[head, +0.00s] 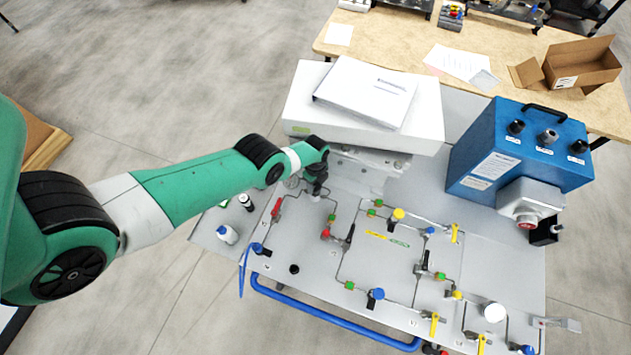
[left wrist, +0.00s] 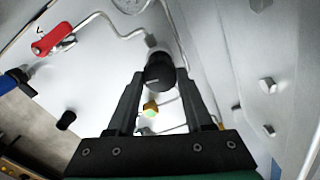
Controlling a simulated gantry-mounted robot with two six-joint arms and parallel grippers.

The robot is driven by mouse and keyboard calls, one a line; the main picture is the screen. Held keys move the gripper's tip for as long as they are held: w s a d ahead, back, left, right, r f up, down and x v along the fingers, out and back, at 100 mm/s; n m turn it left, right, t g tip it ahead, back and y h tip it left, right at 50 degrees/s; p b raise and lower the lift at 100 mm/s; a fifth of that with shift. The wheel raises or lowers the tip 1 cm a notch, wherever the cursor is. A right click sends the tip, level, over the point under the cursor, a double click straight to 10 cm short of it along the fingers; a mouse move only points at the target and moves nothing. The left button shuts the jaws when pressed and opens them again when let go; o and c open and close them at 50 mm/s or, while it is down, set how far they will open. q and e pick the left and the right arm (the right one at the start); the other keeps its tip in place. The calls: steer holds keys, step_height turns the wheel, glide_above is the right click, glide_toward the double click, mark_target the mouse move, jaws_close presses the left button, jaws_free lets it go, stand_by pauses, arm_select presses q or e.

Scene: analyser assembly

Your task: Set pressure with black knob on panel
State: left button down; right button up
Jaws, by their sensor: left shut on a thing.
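The panel (head: 380,285) is a light grey sheet with thin metal tubing, valves and coloured fittings. The black knob (left wrist: 160,74) shows as a dark round cap between the fingertips in the left wrist view. My left gripper (head: 316,188) reaches the panel's upper left part, below the white box. It also shows in the left wrist view (left wrist: 160,85), with its two fingers on either side of the knob, shut on it. In the head view the gripper and wrist largely hide the knob. My right gripper is not in view.
A white box (head: 432,110) with a binder on it stands behind the gripper. A blue case (head: 510,150) stands to the right. A red handle (left wrist: 50,40) and a loose-looking black knob (left wrist: 65,120) lie left of the gripper. A blue rail (head: 330,318) runs along the front edge.

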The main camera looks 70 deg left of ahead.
mark_target(315, 186)
arm_select(q)
steer(key=shift+m, duration=1.7)
steer(key=shift+c, duration=1.5)
jaws_free()
step_height(315, 186, up, 12)
steer(key=p, duration=1.1)
steer(key=shift+f, duration=0.2)
